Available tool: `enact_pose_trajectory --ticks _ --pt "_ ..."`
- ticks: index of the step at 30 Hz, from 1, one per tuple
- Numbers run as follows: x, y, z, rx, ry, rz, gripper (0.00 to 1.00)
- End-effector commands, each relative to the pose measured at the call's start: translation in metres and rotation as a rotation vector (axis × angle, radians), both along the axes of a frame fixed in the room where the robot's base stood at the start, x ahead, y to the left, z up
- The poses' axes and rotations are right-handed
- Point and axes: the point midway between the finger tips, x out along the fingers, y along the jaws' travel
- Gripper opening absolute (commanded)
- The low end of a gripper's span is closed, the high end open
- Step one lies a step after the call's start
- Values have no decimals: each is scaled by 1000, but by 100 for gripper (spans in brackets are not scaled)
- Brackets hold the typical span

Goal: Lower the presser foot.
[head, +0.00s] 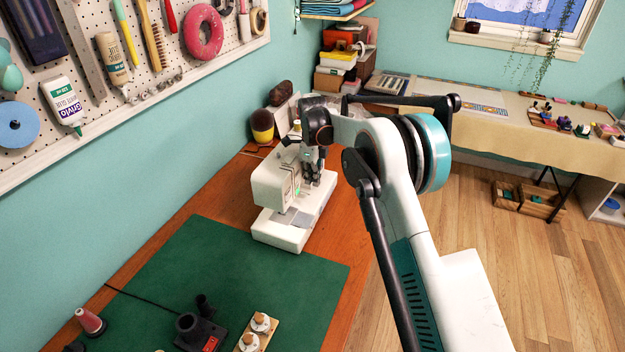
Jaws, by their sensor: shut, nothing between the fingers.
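A white sewing machine (272,187) stands on the wooden table at the far end of the green mat. The slot beneath its head faces my side, above the pale base plate (298,218). The presser foot and its lever are too small to make out. My gripper (311,181) is shut and empty, right at the machine. Its dark fingers point down beside the machine's head, above the base. I cannot tell whether they touch it. My arm comes in from the right and covers part of the machine's far side.
The green mat (190,275) is mostly clear. A black device (200,330), a thread spool (90,322) and a wooden block with white knobs (256,335) lie at its near edge. A pegboard (120,60) with tools hangs on the left wall. A dark and yellow object (262,126) stands behind the machine.

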Motion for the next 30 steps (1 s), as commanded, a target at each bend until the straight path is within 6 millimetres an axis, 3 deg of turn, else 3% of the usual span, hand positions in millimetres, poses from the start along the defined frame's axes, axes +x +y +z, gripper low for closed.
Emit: enact_pose_trajectory --ticks 17,30 --pt "0 0 14 0 0 0 0" --pt "0 0 95 0 0 0 0"
